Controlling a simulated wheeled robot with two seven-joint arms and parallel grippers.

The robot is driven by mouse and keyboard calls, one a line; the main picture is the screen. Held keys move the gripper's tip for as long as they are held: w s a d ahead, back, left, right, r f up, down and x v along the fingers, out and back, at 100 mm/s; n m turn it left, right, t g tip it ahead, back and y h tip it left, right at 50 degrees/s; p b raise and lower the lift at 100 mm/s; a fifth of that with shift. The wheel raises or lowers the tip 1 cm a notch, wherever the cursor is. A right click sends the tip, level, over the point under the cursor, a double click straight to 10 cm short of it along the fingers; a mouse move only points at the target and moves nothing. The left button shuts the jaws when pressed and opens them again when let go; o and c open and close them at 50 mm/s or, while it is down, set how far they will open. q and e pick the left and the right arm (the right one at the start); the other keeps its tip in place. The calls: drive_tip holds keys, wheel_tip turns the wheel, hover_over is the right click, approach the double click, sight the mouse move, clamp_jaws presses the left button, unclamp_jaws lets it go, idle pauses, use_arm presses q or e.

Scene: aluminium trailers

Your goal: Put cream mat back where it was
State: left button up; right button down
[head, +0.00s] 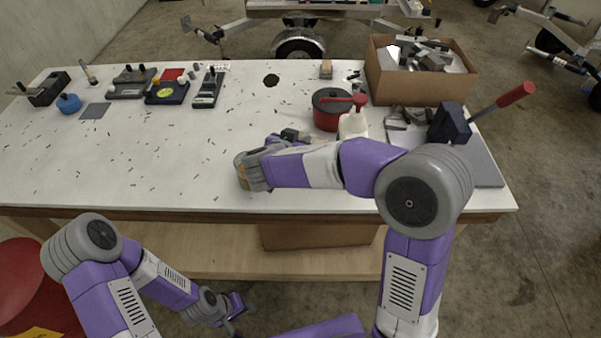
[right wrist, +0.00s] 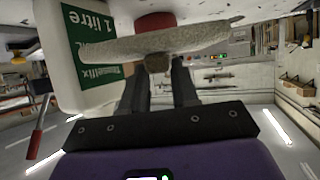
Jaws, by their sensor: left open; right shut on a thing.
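In the right wrist view, a speckled pale, cream-grey slab (right wrist: 190,38), seen edge-on, lies across my right gripper's fingertips (right wrist: 160,66); it looks like the cream mat. The right gripper is shut on it. In the head view my right gripper (head: 290,136) is over the table, left of the red pot, and partly hidden behind my forearm; the mat is not clearly visible there. My left gripper (head: 236,307) is open and empty, low in front of the table.
A white bottle (head: 353,124) stands close to the right gripper; its green label (right wrist: 88,45) shows in the wrist view. A red pot (head: 327,119) and a cardboard box (head: 405,92) are behind. A grey square (head: 95,111) lies far left. The table's left middle (head: 130,160) is largely clear.

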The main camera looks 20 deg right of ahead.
wheel_tip(320, 180, down, 9)
drive_tip(key=shift+w+f+b, duration=0.1)
drive_tip(key=shift+f+b, duration=0.1)
drive_tip(key=shift+b, duration=0.6)
drive_tip(key=shift+f+b, duration=0.15)
drive_tip(key=shift+b, duration=0.15)
drive_tip(key=c, duration=0.8)
unclamp_jaws()
drive_tip(key=shift+c, duration=0.2)
drive_tip(key=shift+r+p, duration=0.25)
drive_tip(key=shift+p, duration=0.15)
drive_tip(key=v, duration=1.2)
drive_tip(key=shift+p, duration=0.35)
drive_tip(key=shift+f, duration=0.1)
